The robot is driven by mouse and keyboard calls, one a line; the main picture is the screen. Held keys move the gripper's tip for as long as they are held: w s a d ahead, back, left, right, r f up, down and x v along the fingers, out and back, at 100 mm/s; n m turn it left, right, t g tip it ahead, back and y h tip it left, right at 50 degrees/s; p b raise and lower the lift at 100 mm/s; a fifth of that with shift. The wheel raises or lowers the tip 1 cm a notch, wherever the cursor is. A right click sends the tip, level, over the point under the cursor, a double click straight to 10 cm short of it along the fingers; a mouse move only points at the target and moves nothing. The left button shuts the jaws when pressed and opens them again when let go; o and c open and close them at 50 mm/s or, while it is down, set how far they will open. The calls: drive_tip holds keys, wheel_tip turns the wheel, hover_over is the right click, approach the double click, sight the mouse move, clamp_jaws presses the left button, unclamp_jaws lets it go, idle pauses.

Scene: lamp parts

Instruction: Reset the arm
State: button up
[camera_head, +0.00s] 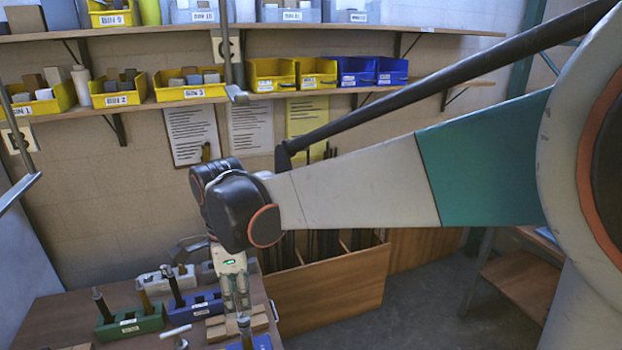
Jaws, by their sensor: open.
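My gripper (236,308) points down above a light wooden block (217,327) on the wooden bench (50,318). Its fingers are open, with a narrow gap between them, and I see nothing held. Whether the fingertips touch the block or a part below, I cannot tell. A green holder (133,325) with dark upright rods and a blue holder (206,305) with a dark rod stand left of the gripper. Another blue holder (262,342) is cut off at the bottom edge.
A white holder (165,281) stands behind the green one. A white rod (175,331) lies on the bench. A wooden crate (335,295) stands right of the bench. Shelves with yellow bins (272,75) and blue bins (357,71) line the wall. Floor at right is clear.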

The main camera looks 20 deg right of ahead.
sight(243, 320)
drive_tip(key=shift+s+f, duration=0.1)
wheel_tip(243, 320, down, 8)
drive_tip(key=shift+r, duration=0.1)
drive_tip(key=shift+d+n, duration=0.1)
drive_tip(key=shift+n, duration=0.6)
